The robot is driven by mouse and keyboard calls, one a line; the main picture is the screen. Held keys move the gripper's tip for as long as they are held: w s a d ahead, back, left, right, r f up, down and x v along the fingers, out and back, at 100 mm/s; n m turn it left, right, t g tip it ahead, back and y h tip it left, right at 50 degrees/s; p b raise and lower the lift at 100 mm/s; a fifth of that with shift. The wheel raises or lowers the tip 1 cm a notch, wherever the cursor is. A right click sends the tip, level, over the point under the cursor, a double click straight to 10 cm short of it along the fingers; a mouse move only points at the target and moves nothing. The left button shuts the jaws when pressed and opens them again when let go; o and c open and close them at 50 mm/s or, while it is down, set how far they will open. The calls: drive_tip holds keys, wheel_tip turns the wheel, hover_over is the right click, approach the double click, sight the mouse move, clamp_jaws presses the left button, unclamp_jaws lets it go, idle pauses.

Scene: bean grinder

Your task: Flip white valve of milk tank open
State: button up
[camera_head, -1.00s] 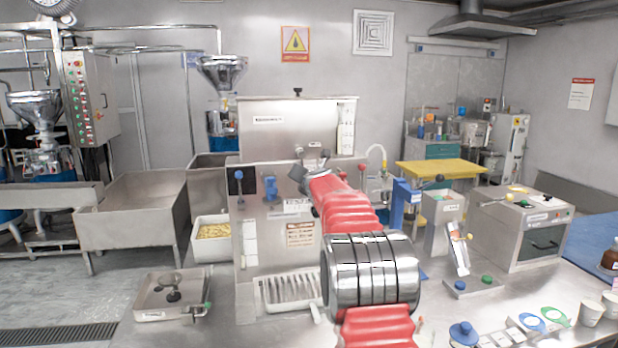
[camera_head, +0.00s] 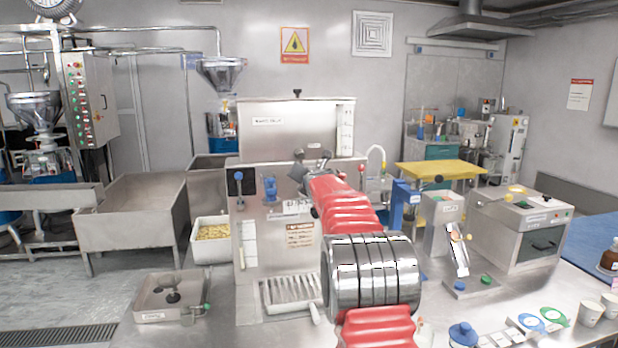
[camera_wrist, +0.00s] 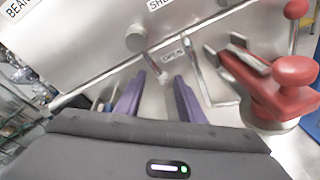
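The steel tank machine (camera_head: 275,235) stands at the centre of the head view, with a box-shaped top (camera_head: 290,130). My gripper (camera_head: 313,156) is at the machine's front below that top; its purple fingers also show in the wrist view (camera_wrist: 159,75). They are open and apart, pointing at the steel panel by a small "OPEN" label (camera_wrist: 172,56). A pale, short stub (camera_wrist: 154,66) lies at or just beyond the fingertips; I cannot tell whether it is the white valve or whether the fingers touch it. A round steel knob (camera_wrist: 136,38) is just above it.
A red fitting with round knobs (camera_wrist: 280,85) is close on the right in the wrist view. A thin metal bar (camera_wrist: 199,72) stands between it and my fingers. A grated drip tray (camera_head: 290,290) lies below.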

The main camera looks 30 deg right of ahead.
drive_tip(key=shift+s, duration=0.1)
drive_tip(key=v, duration=1.3)
drive_tip(key=shift+s, duration=0.3)
idle(0.5)
